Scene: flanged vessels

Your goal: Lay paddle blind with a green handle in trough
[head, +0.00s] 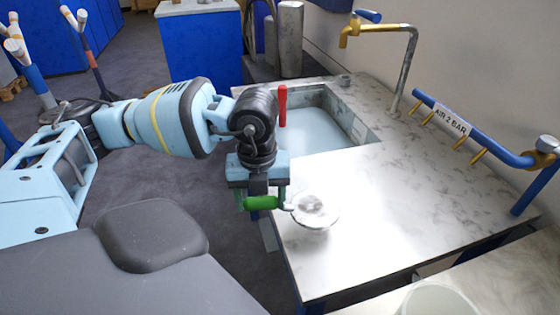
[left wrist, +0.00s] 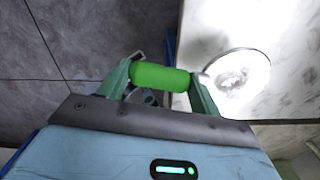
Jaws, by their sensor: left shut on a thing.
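The paddle blind has a green handle (head: 260,203) and a round, shiny metal disc (head: 316,210). My left gripper (head: 264,200) is shut on the green handle, with the disc sticking out to the right over the near left edge of the worktop. In the left wrist view the handle (left wrist: 160,77) lies across between the two fingers, and the disc (left wrist: 236,74) is to its right. The trough looks to be the sunken basin (head: 322,135) in the worktop, beyond the gripper; my arm hides part of its left side. My right gripper is not in view.
A red upright handle (head: 283,105) shows at the basin's left side. A tap (head: 400,75) stands behind the basin. A blue pipe marked AIR 2 BAR (head: 460,128) runs along the right. The worktop (head: 400,190) is clear. A pale round vessel (head: 438,300) is at the bottom right.

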